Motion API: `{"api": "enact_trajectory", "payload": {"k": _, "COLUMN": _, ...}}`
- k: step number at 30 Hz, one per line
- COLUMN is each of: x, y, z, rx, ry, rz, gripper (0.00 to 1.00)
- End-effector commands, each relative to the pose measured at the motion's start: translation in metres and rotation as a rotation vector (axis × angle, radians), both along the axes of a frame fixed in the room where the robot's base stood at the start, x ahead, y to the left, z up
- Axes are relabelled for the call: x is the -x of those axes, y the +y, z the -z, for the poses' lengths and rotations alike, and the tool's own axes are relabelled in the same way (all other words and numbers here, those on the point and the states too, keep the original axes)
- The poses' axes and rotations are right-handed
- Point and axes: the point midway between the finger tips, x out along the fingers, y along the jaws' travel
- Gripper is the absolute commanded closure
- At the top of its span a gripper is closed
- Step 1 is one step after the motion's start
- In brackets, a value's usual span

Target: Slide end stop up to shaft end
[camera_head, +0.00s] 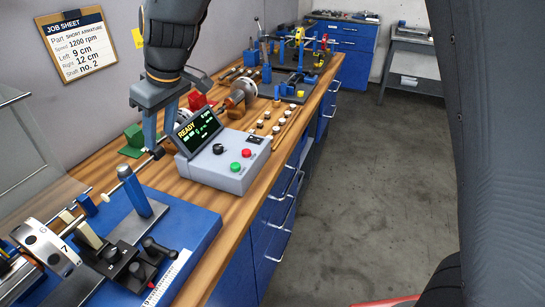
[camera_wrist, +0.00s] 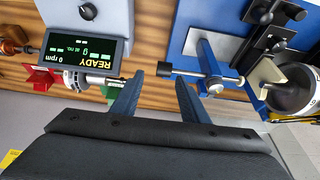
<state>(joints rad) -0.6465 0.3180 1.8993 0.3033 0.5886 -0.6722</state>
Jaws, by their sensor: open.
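The end stop appears to be a thin rod through an upright blue post (camera_head: 137,192). It has a black knob (camera_head: 158,152) at its far end, and a pale round part shows by the post top. In the wrist view the black knob (camera_wrist: 164,70) lies between the fingertip lines of my gripper (camera_wrist: 160,82); I cannot tell whether it is touched. My gripper (camera_head: 160,132) is open, fingers pointing down near the knob. On the post's other side is a numbered rotor (camera_head: 47,249), also in the wrist view (camera_wrist: 296,90). The shaft end is hard to make out there.
A control box (camera_head: 225,160) with a "READY" screen stands close to my fingers. A clear sheet (camera_head: 30,150) rises at the left.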

Motion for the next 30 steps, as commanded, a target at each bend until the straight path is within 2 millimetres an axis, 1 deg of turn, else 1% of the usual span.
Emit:
{"api": "enact_trajectory", "payload": {"k": 5, "x": 0.004, "y": -0.011, "z": -0.028, "rx": -0.003, "ry": -0.005, "rz": 0.001, "gripper": 0.59}}
{"api": "enact_trajectory", "payload": {"k": 21, "x": -0.012, "y": -0.096, "z": 0.019, "rx": 0.085, "ry": 0.091, "rz": 0.205, "gripper": 0.59}}
{"api": "enact_trajectory", "payload": {"k": 30, "x": -0.016, "y": -0.144, "z": 0.044, "rx": 0.134, "ry": 0.142, "rz": 0.324, "gripper": 0.59}}
